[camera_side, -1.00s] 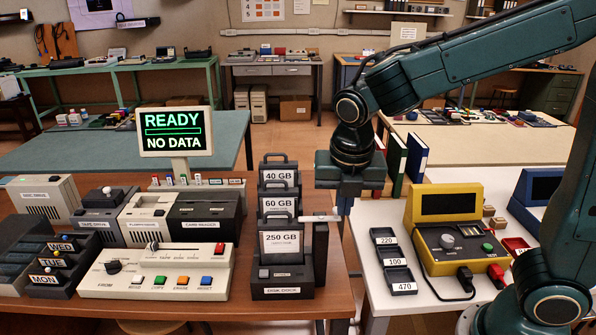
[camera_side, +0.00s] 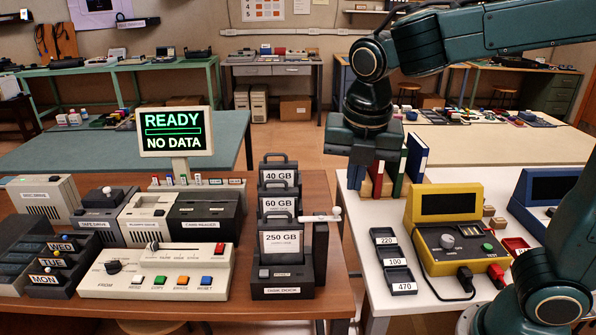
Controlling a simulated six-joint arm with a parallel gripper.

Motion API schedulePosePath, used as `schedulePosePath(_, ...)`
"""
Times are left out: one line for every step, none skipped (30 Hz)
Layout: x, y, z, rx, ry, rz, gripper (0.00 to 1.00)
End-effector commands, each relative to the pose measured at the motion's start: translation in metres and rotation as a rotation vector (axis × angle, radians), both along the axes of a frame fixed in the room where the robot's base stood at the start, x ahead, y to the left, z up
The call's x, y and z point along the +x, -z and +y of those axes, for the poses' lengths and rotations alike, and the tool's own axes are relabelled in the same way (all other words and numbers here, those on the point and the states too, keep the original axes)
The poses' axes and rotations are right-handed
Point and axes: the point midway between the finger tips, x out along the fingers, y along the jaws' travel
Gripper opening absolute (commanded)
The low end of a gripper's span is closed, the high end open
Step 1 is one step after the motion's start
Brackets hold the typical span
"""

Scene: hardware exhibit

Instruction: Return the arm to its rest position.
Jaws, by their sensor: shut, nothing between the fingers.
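My dark teal arm comes in from the right edge and bends down at the wrist. My gripper (camera_side: 357,178) hangs above the back left part of the white table (camera_side: 372,213), in front of the row of standing books. Its fingers are shut and empty. It is up and to the right of the disk dock (camera_side: 283,291) and clear of the dock's lever with a white knob (camera_side: 335,213).
Red, green and blue books (camera_side: 416,158) stand close to my gripper. A yellow tester (camera_side: 447,236) and labelled trays (camera_side: 397,262) are on the white table. A monitor (camera_side: 176,132) reads "READY NO DATA". The air above the table's front left is free.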

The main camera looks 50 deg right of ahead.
Motion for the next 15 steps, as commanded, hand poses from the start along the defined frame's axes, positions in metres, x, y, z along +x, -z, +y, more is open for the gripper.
schedulePosePath(-0.003, -0.002, -0.004, 0.013, 0.045, -0.015, 0.00)
schedulePosePath(-0.005, -0.003, -0.005, 0.022, 0.075, -0.024, 0.00)
schedulePosePath(-0.007, -0.004, -0.008, 0.035, 0.120, -0.038, 0.00)
schedulePosePath(-0.010, -0.005, -0.010, 0.045, 0.155, -0.048, 0.00)
schedulePosePath(-0.012, -0.005, -0.012, 0.056, 0.193, -0.059, 0.00)
schedulePosePath(-0.015, -0.007, -0.014, 0.073, 0.245, -0.074, 0.00)
schedulePosePath(-0.017, -0.007, -0.016, 0.085, 0.284, -0.085, 0.00)
schedulePosePath(-0.020, -0.008, -0.018, 0.097, 0.326, -0.096, 0.00)
schedulePosePath(-0.023, -0.009, -0.021, 0.115, 0.380, -0.111, 0.00)
schedulePosePath(-0.026, -0.010, -0.023, 0.128, 0.421, -0.121, 0.00)
schedulePosePath(-0.029, -0.010, -0.025, 0.141, 0.461, -0.131, 0.00)
schedulePosePath(-0.032, -0.011, -0.027, 0.159, 0.517, -0.146, 0.00)
schedulePosePath(-0.034, -0.012, -0.029, 0.173, 0.556, -0.157, 0.00)
schedulePosePath(-0.037, -0.012, -0.030, 0.187, 0.598, -0.166, 0.00)
schedulePosePath(-0.041, -0.012, -0.032, 0.205, 0.651, -0.180, 0.00)
